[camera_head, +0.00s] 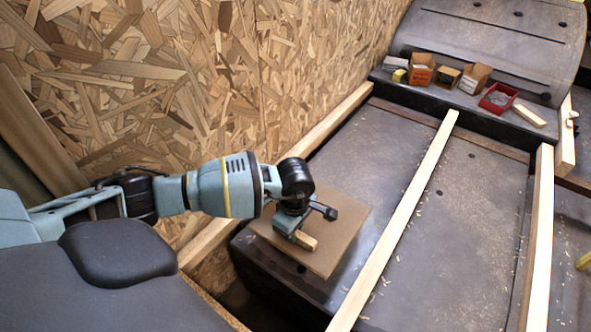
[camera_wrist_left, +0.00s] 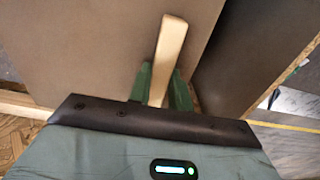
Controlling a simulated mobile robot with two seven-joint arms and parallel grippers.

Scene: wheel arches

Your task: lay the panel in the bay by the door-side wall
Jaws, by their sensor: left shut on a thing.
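The panel (camera_head: 343,228) is a flat brown square board with a pale wooden grip block (camera_head: 306,241) on it. My left gripper (camera_head: 296,236) is shut on that block; the block also stands between the green fingers in the left wrist view (camera_wrist_left: 167,62). The panel is over the near end of the bay (camera_head: 362,157), the dark strip between the OSB wall (camera_head: 250,70) and the middle batten (camera_head: 400,215). Its left corner is close to the wall-side batten (camera_head: 335,120). I cannot tell whether it touches the surface below. My right gripper is not in view.
A dark raised arch (camera_head: 490,40) closes the far end. Small open boxes (camera_head: 421,69), a red tray (camera_head: 497,97) and a wood block (camera_head: 529,116) sit on its ledge. Another batten (camera_head: 541,230) runs at right. Wood shavings lie on the dark surface. The bay beyond the panel is clear.

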